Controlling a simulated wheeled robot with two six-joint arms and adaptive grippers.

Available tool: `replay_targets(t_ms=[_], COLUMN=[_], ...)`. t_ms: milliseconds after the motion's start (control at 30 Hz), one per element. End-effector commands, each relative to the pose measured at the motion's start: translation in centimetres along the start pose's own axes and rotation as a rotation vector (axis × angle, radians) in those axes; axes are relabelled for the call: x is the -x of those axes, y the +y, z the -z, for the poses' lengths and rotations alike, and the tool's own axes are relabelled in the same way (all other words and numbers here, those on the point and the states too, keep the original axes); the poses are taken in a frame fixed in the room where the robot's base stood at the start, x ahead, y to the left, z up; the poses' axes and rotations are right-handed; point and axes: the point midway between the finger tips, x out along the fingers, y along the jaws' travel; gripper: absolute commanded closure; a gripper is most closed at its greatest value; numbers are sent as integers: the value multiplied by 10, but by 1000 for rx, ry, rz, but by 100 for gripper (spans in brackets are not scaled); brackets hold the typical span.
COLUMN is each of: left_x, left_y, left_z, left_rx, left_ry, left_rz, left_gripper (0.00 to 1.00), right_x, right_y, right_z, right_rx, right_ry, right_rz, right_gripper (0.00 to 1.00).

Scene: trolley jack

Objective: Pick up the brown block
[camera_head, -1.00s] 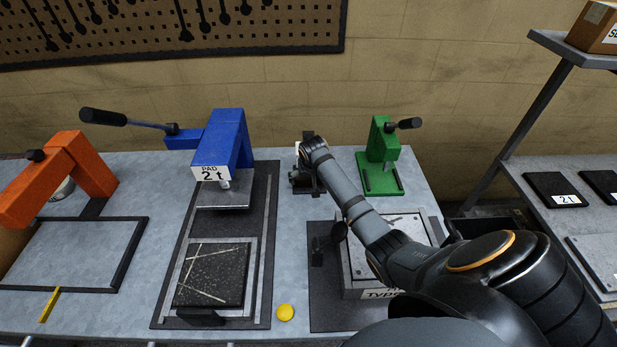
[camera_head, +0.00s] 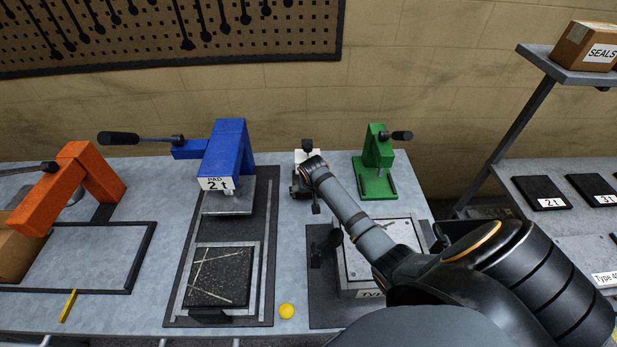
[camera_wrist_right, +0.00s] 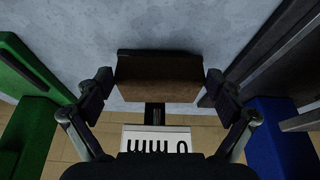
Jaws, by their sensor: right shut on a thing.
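The brown block (camera_wrist_right: 158,78) sits between the two fingers of my right gripper (camera_wrist_right: 158,86) in the right wrist view. It has a brown face and a dark upper edge. The gripper is shut on it, with one finger at each side. In the head view my right gripper (camera_head: 304,182) is at the back of the bench, between the blue and green presses; my wrist partly hides it, and I cannot make out the block there. My left gripper is not in view.
A blue press (camera_head: 228,150) stands left of my right gripper and a green press (camera_head: 378,150) right of it. A white "0 mm" label (camera_wrist_right: 157,138) is close by. An orange press (camera_head: 70,185), a yellow disc (camera_head: 286,311) and a shelf (camera_head: 575,76) are farther off.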

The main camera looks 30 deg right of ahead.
Motion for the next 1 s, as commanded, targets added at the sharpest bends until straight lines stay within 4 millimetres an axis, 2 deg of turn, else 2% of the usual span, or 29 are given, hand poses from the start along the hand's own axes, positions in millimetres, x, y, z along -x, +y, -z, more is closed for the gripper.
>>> replay_targets(t_ms=[33, 200, 233, 567, 667, 800, 1000], left_x=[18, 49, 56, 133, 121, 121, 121], left_y=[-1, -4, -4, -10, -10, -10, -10], left_z=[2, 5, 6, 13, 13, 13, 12], left_rx=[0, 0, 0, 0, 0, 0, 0], left_ry=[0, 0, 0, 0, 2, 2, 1], left_rz=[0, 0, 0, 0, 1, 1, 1], left_gripper=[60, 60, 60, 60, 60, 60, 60], right_x=[12, 25, 33, 101, 111, 131, 141], right_y=[0, 0, 0, 0, 0, 0, 0], right_z=[-5, -34, -26, 3, 8, 16, 20], right_rx=[1, 0, 0, 0, 0, 0, 0], right_ry=[-2, -3, 3, 3, 6, 4, 2], right_rz=[1, 1, 1, 1, 2, 0, 1], right_gripper=[47, 47, 47, 47, 47, 47, 47])
